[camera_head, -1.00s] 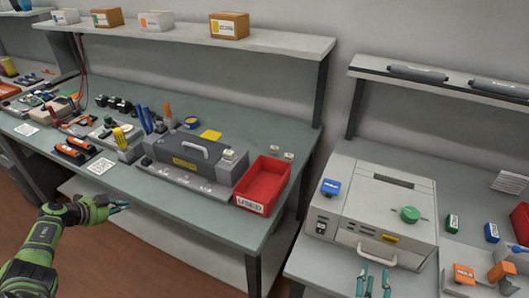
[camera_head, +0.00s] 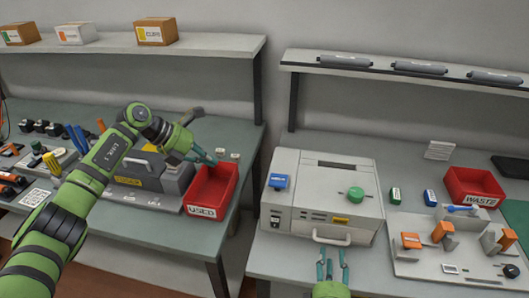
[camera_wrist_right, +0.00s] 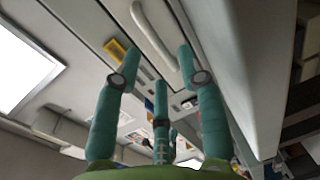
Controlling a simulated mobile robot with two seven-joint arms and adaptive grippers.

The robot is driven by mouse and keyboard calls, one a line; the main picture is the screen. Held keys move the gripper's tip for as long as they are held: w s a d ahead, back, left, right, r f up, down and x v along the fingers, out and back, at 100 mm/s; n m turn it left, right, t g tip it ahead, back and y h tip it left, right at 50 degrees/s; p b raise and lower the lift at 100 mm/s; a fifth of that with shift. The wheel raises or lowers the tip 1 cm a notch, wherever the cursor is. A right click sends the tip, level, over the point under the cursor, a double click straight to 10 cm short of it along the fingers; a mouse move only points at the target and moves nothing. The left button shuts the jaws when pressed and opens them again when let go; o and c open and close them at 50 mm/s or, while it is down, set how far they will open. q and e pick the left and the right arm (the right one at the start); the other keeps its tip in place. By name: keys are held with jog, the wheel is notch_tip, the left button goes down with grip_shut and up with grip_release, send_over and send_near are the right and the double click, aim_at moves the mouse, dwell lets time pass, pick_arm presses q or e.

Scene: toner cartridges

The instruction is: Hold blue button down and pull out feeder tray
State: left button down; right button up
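The blue button (camera_head: 278,181) is on the top left of the grey printer (camera_head: 290,225) on the right table. The feeder tray's pale handle (camera_head: 331,239) is on the printer's front; it also shows in the right wrist view (camera_wrist_right: 153,30). My right gripper (camera_head: 331,265) is open and empty just in front of and below the handle. In the right wrist view its fingers (camera_wrist_right: 156,66) are spread on either side of the handle, not closed on it. My left gripper (camera_head: 208,157) is raised above the red USED bin, left of the blue button, with fingers apart and empty.
The red USED bin (camera_head: 214,191) stands on the left table's right end, with a gap between the tables. A green knob (camera_head: 356,194) is on the printer top. A red WASTE bin (camera_head: 475,185) and a fixture board (camera_head: 420,265) lie to the right.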

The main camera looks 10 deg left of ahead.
pick_arm(q)
jog(key=d+r+m+g+y, duration=0.15)
jog(key=d+r+m, duration=0.25)
jog(key=d+m, duration=0.45)
jog(key=m+y, duration=0.4)
jog(key=m, duration=0.2)
send_near(278, 179)
jog(key=shift+h, duration=0.25)
jog(key=x, duration=0.5)
jog(key=shift+w+f, duration=0.2)
jog(key=shift+f, duration=0.2)
jog(key=shift+a+f, duration=0.1)
jog(key=shift+f, duration=0.1)
pick_arm(e)
jog(key=shift+f, duration=0.2)
